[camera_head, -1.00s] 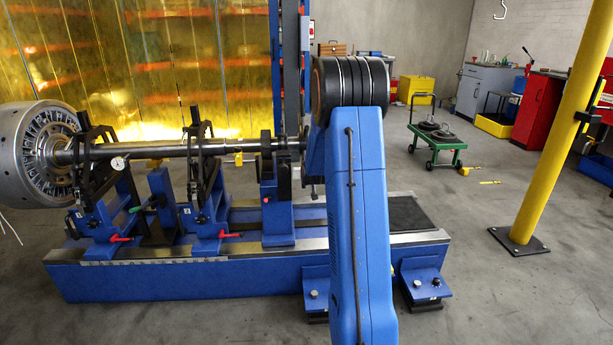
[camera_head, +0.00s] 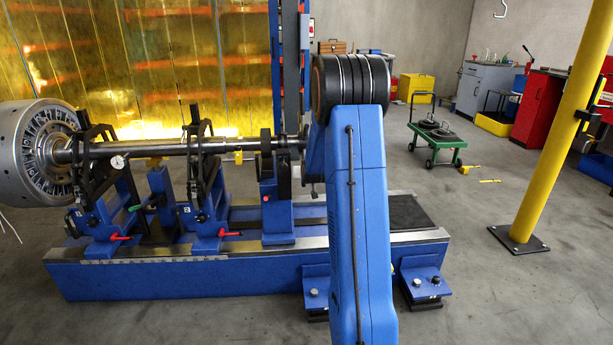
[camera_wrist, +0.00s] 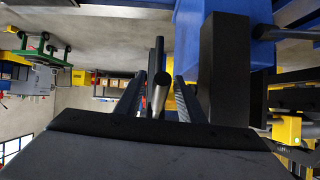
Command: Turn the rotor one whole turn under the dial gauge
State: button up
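The rotor's steel shaft (camera_head: 165,149) lies level across the blue stand, with a large slotted disc (camera_head: 48,150) at its left end. The dial gauge (camera_head: 118,162), round and white-faced, sits just under the shaft near the left support; its reading is too small to tell. The shaft's right end passes behind my blue arm. My gripper (camera_wrist: 157,98) is hidden by the arm in the head view. In the wrist view its two dark fingers stand apart on either side of a metal rod with a dark end (camera_wrist: 160,72). Slim gaps show beside the rod, with no clear contact.
The long blue bed (camera_head: 180,277) carries the supports, with red and green levers low on them. A blue block (camera_wrist: 230,30) is close by on the right in the wrist view.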

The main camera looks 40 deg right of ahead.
jog(key=v, duration=1.7)
jog(key=shift+s+d, duration=0.1)
